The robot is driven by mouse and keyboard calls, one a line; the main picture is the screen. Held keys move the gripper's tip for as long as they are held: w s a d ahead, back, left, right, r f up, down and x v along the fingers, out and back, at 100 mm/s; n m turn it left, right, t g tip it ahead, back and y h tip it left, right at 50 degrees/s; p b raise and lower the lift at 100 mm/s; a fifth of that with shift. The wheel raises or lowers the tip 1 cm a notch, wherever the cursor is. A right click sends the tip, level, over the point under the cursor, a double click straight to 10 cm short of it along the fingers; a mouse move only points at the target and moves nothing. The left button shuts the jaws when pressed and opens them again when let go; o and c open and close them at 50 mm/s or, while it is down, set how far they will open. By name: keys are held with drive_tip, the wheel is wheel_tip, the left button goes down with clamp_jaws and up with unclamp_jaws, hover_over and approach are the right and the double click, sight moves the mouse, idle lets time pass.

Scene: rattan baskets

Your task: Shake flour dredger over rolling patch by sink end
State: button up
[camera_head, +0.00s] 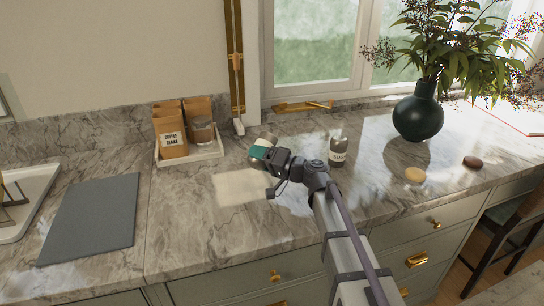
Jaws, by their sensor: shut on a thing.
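My gripper (266,154) is shut on a pale, greyish container (267,139), which looks like the flour dredger. The container is partly hidden behind the gripper, and I cannot tell its exact tilt. A teal-green part (258,153) shows at its near side. A pale, flour-coloured rolling patch (236,189) lies on the marble counter, just below and left of the gripper in the picture. I cannot make out any falling flour.
A labelled jar (338,152) stands right of my gripper. A white tray (190,154) with paper bags and a glass jar is behind left. A dark vase (418,114) with foliage stands right. A grey mat (93,218) lies left. The counter's front middle is clear.

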drive_tip(key=s+a, duration=0.4)
drive_tip(key=a, duration=0.7)
drive_tip(key=w+a, duration=0.2)
drive_tip(key=w, duration=0.3)
drive_tip(key=w+d, duration=0.3)
drive_tip(key=d, duration=0.5)
drive_tip(key=w+d, duration=0.3)
drive_tip(key=d, duration=0.5)
drive_tip(key=w+a, duration=0.2)
drive_tip(key=w, duration=0.4)
drive_tip(key=s+a, duration=0.3)
drive_tip(key=a, duration=0.5)
drive_tip(key=s+a, duration=0.3)
drive_tip(key=a, duration=0.5)
drive_tip(key=shift+s, duration=0.2)
wheel_tip(320, 180, up, 5)
drive_tip(key=p, duration=0.5)
